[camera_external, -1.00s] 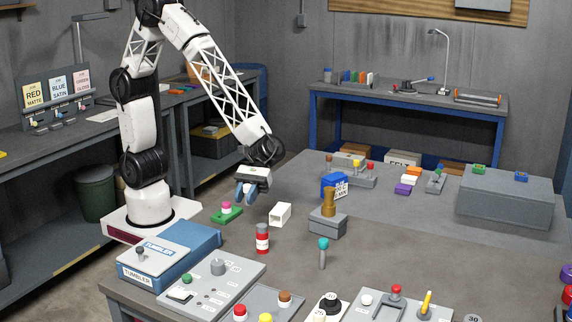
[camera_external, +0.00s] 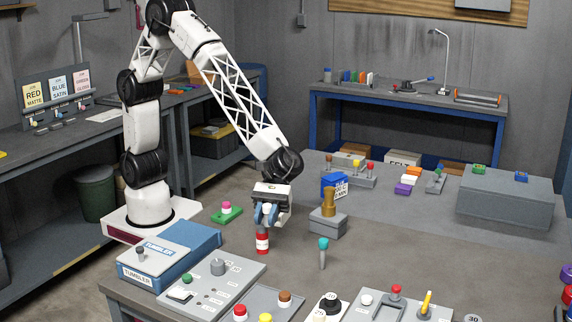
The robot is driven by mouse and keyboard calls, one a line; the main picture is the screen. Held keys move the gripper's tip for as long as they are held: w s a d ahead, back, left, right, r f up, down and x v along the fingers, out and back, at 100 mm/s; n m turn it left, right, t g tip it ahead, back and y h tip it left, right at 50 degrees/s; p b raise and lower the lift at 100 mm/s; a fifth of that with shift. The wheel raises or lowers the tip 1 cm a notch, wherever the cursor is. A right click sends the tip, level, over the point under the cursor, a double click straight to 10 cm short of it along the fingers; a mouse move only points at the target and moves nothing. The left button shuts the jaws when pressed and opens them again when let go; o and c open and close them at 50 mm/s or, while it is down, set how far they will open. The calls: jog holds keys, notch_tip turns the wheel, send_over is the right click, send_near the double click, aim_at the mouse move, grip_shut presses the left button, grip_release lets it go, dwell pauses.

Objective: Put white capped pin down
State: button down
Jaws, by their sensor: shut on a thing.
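The pin's lower part is hidden or too small to make out. I cannot tell whether it touches anything below.
A grey block with a brass piece (camera_external: 328,218) and a teal-topped pin (camera_external: 323,250) are to the right. Control panels (camera_external: 212,285) line the front. The table's right middle (camera_external: 430,250) is clear.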

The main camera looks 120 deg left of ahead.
send_over(276, 284)
jog(key=shift+n+t, duration=0.3)
jog(key=shift+f, duration=3.2)
jog(key=shift+f, duration=1.85)
jog(key=shift+f, duration=0.15)
jog(key=c, duration=0.9)
grip_release()
